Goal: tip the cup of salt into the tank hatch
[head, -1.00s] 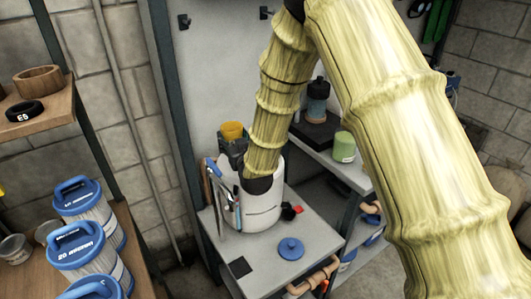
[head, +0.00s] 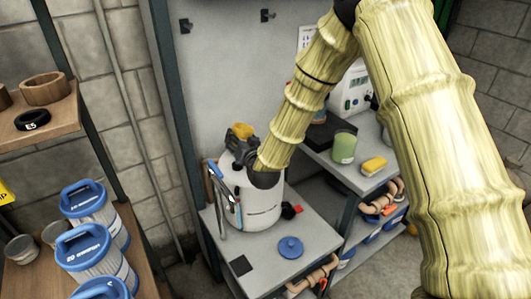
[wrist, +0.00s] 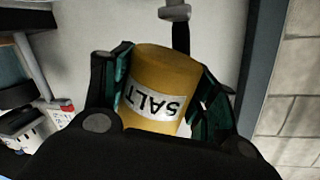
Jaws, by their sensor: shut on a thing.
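The yellow-orange salt cup (head: 243,131) is high over the white tank (head: 262,207), near its top, and looks tilted. In the wrist view the cup (wrist: 165,72) shows its white SALT label upside down, with dark green finger pads on both sides. My gripper (head: 240,142) is shut on the cup; it fills the lower part of the wrist view (wrist: 163,88). The white tank stands on a grey bench. My arm and gripper cover most of the tank's top, so the hatch opening and any falling salt are hidden. A blue round lid (head: 290,247) lies on the bench.
The grey bench (head: 262,267) also carries a dark square pad (head: 240,266). Tools hang at the tank's left side. A side shelf holds a green jar (head: 344,146) and a yellow sponge (head: 374,165). Blue-topped filter cartridges (head: 92,250) stand at left.

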